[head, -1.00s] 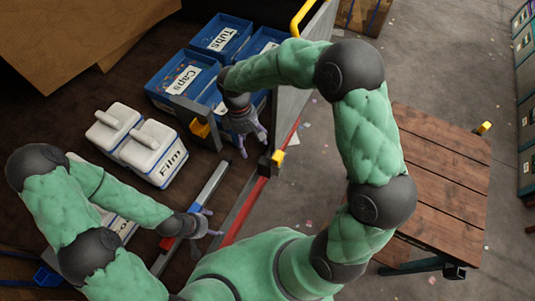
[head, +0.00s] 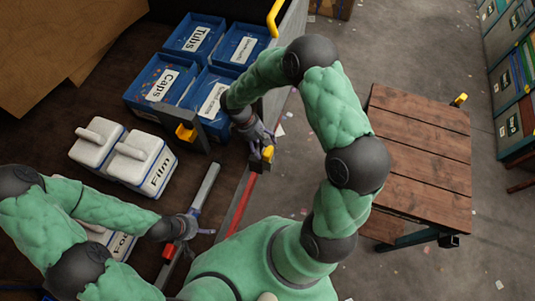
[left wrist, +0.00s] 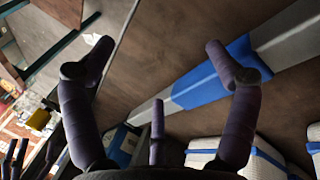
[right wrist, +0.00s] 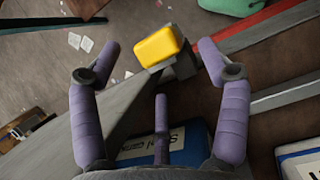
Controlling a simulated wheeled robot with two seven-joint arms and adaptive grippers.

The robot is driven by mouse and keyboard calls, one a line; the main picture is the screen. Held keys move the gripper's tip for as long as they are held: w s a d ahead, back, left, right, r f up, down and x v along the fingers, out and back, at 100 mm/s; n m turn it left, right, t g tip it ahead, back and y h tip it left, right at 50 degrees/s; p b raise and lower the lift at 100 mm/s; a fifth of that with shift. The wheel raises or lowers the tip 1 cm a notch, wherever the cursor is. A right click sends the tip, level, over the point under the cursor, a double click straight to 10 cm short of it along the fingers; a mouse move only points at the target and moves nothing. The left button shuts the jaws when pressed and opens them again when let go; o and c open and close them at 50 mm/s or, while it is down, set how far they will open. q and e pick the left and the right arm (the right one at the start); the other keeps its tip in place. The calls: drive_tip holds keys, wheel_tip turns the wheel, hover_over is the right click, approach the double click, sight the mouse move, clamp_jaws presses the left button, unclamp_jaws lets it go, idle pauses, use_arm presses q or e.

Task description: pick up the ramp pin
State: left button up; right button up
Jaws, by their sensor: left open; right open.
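The ramp pin appears to be the yellow-headed piece (head: 267,153) on a grey mount at the belt's side rail. In the right wrist view its yellow block (right wrist: 160,46) lies between and just beyond my open fingertips. My right gripper (head: 262,138) is open and empty, right beside the yellow head; I cannot tell whether they touch. In the right wrist view it also shows (right wrist: 162,58). My left gripper (head: 205,225) is open and empty over the belt near a grey bar. In the left wrist view (left wrist: 160,58) a grey and blue bar passes beyond its fingers.
Blue bins (head: 158,72) with labels stand behind, near another yellow block (head: 186,132). White containers (head: 140,158) stand at the left. A red and grey rail (head: 240,200) edges the belt. A wooden table (head: 420,160) stands at the right.

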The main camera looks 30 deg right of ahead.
sight(268, 150)
use_arm(q)
drive_tip(key=shift+d+r+p, duration=0.15)
drive_tip(key=shift+r+p, duration=0.2)
drive_tip(key=shift+r, duration=0.25)
use_arm(e)
drive_tip(key=x, duration=0.3)
drive_tip(key=shift+s+d, duration=0.15)
drive_tip(key=shift+d, duration=0.15)
drive_tip(key=shift+f, duration=0.2)
clamp_jaws()
drive_tip(key=shift+r, duration=0.1)
